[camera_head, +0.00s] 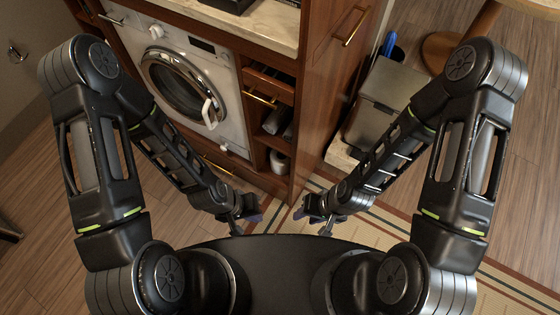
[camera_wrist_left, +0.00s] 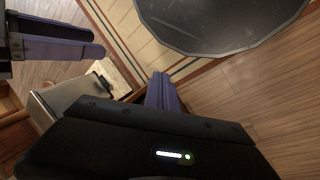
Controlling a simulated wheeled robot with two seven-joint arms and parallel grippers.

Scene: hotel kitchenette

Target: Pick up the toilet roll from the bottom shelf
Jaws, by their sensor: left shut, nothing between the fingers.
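The white toilet roll (camera_head: 278,161) sits in the bottom opening of the narrow open shelf (camera_head: 261,150) in the wooden cabinet, right of the washing machine. My left gripper (camera_head: 246,220) hangs low in front of the cabinet, short of the roll, shut and empty. Its purple fingers show together in the left wrist view (camera_wrist_left: 163,92). My right gripper (camera_head: 305,216) hangs opposite it, apart from the roll. Its purple fingers (camera_wrist_left: 62,40) lie side by side in the left wrist view and look shut on nothing. The roll does not show in the left wrist view.
A white washing machine (camera_head: 228,92) is built in left of the shelf. Dark rolled items (camera_head: 277,122) lie on the shelf above the roll. A grey bin (camera_head: 385,98) stands right of the tall cabinet. A striped rug (camera_head: 365,228) covers the floor in front.

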